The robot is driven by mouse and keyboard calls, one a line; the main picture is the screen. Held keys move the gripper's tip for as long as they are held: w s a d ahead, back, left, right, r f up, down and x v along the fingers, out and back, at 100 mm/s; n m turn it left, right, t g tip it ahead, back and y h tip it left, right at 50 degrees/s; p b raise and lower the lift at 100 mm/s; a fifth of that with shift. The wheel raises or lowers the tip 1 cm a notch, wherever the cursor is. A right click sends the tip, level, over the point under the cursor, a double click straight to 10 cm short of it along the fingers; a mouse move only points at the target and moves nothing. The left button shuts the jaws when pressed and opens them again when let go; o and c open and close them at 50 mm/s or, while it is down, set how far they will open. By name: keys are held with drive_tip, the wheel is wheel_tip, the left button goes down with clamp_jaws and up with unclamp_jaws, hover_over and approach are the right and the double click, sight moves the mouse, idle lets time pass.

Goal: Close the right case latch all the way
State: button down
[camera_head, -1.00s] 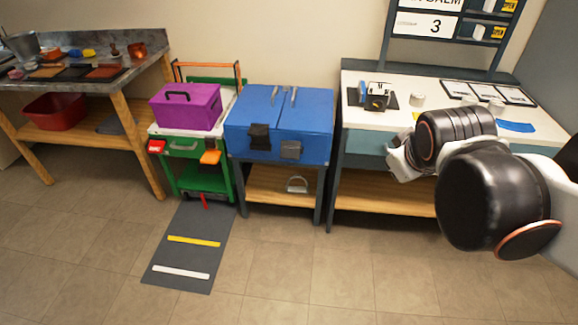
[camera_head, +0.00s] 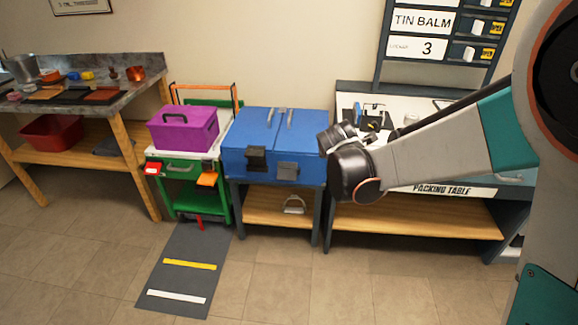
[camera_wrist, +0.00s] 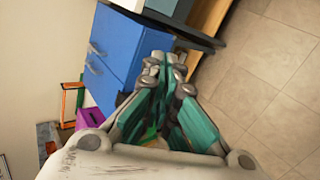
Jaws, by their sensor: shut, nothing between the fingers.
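The blue case (camera_head: 276,130) sits on a small stand. It shows behind my gripper in the wrist view (camera_wrist: 124,38). On its front in the head view are a black left latch (camera_head: 256,158) and a grey right latch (camera_head: 287,171). I cannot tell from here how far the right latch is closed. My gripper (camera_wrist: 165,65) is shut and empty in the wrist view, with its fingers overlapping the case's front edge in the picture. The latches are not clear there. In the head view my wrist is just right of the case and the fingers are hidden.
The packing table (camera_head: 440,190) stands right of the case, behind my arm. A green cart (camera_head: 222,178) with a purple box (camera_head: 184,128) stands to the left. A metal shackle-like piece (camera_head: 294,204) lies on the stand's shelf.

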drive_tip(key=w+a+f+n+t, duration=0.1)
drive_tip(key=w+a+f+n, duration=0.35)
drive_tip(key=f, duration=0.25)
drive_tip(key=w+a+f+n+t, duration=0.1)
drive_tip(key=w+a+f+n, duration=0.35)
drive_tip(key=f, duration=0.35)
drive_tip(key=a+f+n, duration=0.3)
drive_tip(key=a+f, duration=0.1)
drive_tip(key=f, duration=0.4)
drive_tip(key=a+f+n+t, duration=0.1)
drive_tip(key=a+f+n, duration=0.3)
drive_tip(key=f, duration=0.4)
drive_tip(key=shift+s+f+n+y, duration=0.15)
drive_tip(key=shift+s+n+y, duration=0.15)
drive_tip(key=shift+y, duration=0.1)
